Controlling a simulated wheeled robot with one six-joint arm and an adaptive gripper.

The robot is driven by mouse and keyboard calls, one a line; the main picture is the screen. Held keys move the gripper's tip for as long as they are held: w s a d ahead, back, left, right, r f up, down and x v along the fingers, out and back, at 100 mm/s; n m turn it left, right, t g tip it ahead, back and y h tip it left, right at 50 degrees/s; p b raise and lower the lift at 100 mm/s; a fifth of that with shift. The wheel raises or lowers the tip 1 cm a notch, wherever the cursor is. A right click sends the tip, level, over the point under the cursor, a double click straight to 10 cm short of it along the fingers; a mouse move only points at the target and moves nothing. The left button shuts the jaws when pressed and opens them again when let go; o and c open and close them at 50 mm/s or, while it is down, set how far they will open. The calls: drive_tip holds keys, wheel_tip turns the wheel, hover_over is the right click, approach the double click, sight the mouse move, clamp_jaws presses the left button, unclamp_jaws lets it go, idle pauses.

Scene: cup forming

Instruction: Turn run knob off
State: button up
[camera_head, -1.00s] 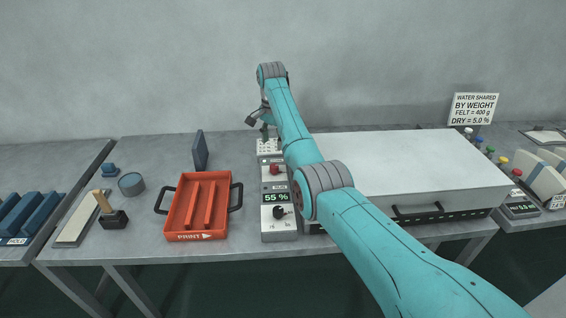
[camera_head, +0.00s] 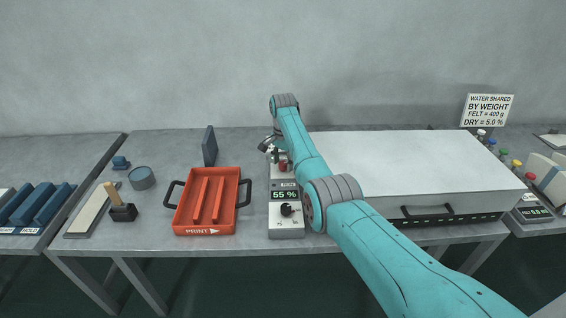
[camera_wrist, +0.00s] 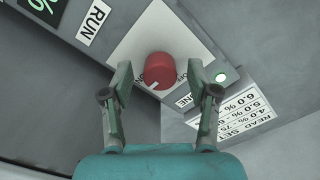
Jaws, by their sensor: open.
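The red run knob (camera_wrist: 159,70) sits on a white plate of the control panel, beside the label RUN (camera_wrist: 94,22) in the wrist view. A pale pointer mark shows on its lower edge. My gripper (camera_wrist: 159,80) is open, with one finger on each side of the knob; I cannot tell whether either finger touches it. In the head view the red knob (camera_head: 283,167) shows beside my gripper (camera_head: 275,150), partly covered by my arm. The control panel (camera_head: 286,232) carries a display reading 55 % and a black knob (camera_head: 287,210).
A white-topped box (camera_head: 420,165) stands right of the panel. A red tray (camera_head: 184,217) marked PRINT lies to the left.

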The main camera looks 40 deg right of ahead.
clamp_jaws()
drive_tip(key=shift+n, duration=0.4)
drive_tip(key=n, duration=0.3)
drive_tip(key=shift+n, duration=0.4)
drive_tip(key=n, duration=1.3)
drive_tip(key=shift+n, duration=0.3)
